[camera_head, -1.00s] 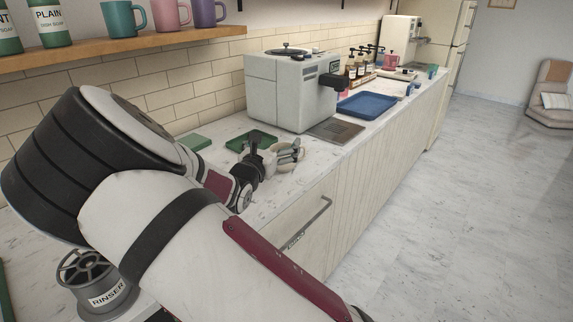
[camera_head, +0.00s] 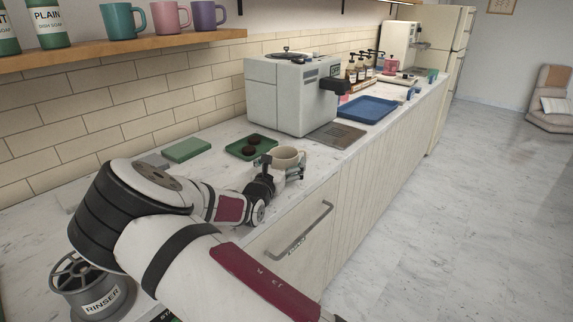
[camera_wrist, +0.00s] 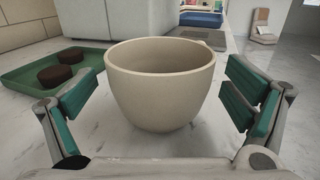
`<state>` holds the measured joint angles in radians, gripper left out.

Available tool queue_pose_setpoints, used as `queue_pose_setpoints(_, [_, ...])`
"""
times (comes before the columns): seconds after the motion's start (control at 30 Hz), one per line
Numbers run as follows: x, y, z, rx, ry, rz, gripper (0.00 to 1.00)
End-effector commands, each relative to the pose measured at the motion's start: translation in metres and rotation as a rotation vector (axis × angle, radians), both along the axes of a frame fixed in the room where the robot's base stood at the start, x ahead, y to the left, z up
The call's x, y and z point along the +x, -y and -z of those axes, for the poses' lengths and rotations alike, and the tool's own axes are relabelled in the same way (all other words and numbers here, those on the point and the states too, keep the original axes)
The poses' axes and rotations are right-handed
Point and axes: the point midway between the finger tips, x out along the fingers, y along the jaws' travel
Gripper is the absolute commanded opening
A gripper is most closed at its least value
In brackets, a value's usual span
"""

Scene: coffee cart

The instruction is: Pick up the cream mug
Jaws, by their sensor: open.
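The cream mug (camera_head: 285,157) stands upright on the marble counter, in front of the grey machine. In the wrist view the mug (camera_wrist: 160,90) fills the middle, its opening facing up. My gripper (camera_wrist: 158,105) is open, with one teal-padded finger on each side of the mug and a visible gap on both sides. In the head view my gripper (camera_head: 284,170) is low over the counter at the mug's near side. No handle shows clearly in the wrist view.
A green tray (camera_head: 241,153) with dark round pieces lies just left of the mug. The grey machine (camera_head: 277,95) stands behind, a blue tray (camera_head: 367,110) farther right. A green block (camera_head: 187,150) and a rinser (camera_head: 92,290) are to the left. The counter's front edge is close.

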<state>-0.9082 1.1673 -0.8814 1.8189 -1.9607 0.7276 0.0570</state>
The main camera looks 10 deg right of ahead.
Motion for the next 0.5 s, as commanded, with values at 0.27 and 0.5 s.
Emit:
queue_pose_setpoints(0.27, [0.017, 0.011, 0.0, 0.0, 0.0, 0.0, 0.96])
queue_pose_setpoints(0.5, [0.016, 0.011, 0.0, 0.0, 0.0, -0.001, 0.78])
